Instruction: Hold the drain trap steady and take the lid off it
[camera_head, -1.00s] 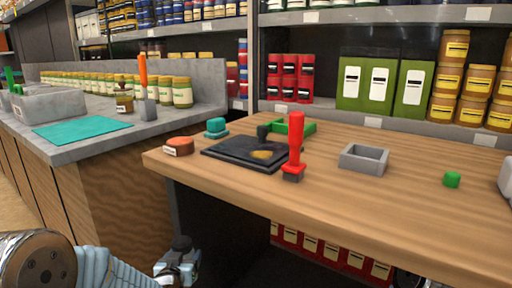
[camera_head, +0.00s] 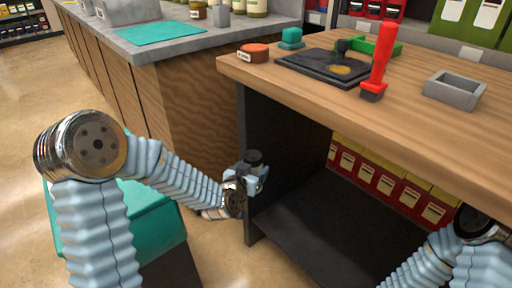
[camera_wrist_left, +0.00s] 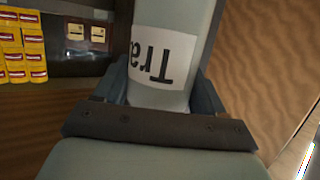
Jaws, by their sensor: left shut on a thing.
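The drain trap (camera_wrist_left: 163,95) is a grey-green cylinder with a white label that shows "Tra", in the left wrist view. My left gripper (camera_wrist_left: 162,93) is shut on it, with a dark finger on each side. In the head view my left gripper (camera_head: 250,178) is in front of the workbench's left end, below the tabletop. A small dark round top (camera_head: 253,157) shows above the fingers there; I cannot tell whether it is the lid. My right arm enters at lower right, and its gripper is out of view.
The wooden workbench (camera_head: 430,125) carries a black tray (camera_head: 315,65), a red-handled tool (camera_head: 380,55), a grey open box (camera_head: 455,90), a green frame (camera_head: 385,47) and an orange-brown round piece (camera_head: 254,52). Red boxes (camera_head: 385,183) stand under it. Open floor lies at left.

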